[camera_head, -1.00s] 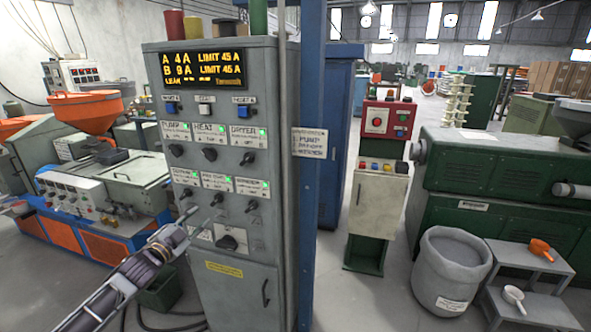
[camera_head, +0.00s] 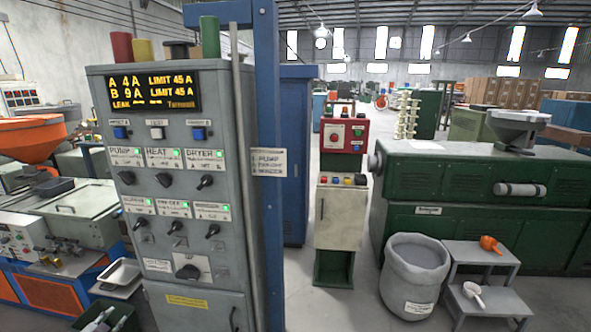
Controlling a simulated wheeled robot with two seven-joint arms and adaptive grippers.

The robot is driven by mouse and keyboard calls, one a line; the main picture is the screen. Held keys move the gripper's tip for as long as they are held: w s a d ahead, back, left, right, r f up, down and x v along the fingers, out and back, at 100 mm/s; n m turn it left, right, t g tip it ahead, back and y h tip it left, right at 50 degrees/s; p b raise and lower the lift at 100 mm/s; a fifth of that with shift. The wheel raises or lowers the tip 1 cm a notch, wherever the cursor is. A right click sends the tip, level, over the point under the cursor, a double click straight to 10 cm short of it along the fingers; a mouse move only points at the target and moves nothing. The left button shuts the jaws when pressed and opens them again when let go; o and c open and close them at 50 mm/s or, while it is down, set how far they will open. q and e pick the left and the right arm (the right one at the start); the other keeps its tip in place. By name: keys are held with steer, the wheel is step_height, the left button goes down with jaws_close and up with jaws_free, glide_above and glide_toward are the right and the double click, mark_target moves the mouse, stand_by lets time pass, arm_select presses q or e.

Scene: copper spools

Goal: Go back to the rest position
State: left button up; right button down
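The cabinet has a lit display (camera_head: 152,91) reading A 4 A and B 9 A, limit 45 A, with a LEAK line below. Under it are buttons, labelled black knobs with green lamps and one larger knob (camera_head: 187,271). My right gripper is not in view.
Colored spools (camera_head: 210,38) stand on the cabinet. A blue post (camera_head: 268,200) with a label runs along its right side. A red-topped panel stand (camera_head: 342,190), a grey sack-like bin (camera_head: 409,275) and step shelves (camera_head: 480,285) with scoops stand to the right. Floor between is free.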

arm_select(q)
steer(key=s+a+f+n+g+y, duration=0.1)
steer(key=s+f+g, duration=0.1)
steer(key=s+f, duration=0.65)
steer(key=s+a+f+n+g, duration=0.15)
steer(key=s+f, duration=0.35)
steer(key=f, duration=0.7)
steer(key=s+d+f+g, duration=0.2)
steer(key=s+d+f, duration=0.1)
steer(key=s+f, duration=0.5)
steer(key=s+d+f+g, duration=0.2)
steer(key=s+d+f, duration=0.2)
steer(key=s+f, duration=0.3)
steer(key=s+d+f+g+h, duration=0.2)
steer(key=s+d+f, duration=0.4)
steer(key=s+d, duration=0.4)
steer(key=s+d+f+g+h, duration=0.1)
steer(key=s+d+f+g, duration=0.1)
steer(key=s+d+f, duration=0.6)
steer(key=s+d+r+h, duration=0.1)
steer(key=s+d, duration=0.2)
steer(key=d, duration=1.1)
steer(key=shift+d+n+h, duration=0.15)
steer(key=shift+n+h, duration=0.15)
steer(key=shift+n, duration=0.15)
steer(key=shift+s, duration=0.1)
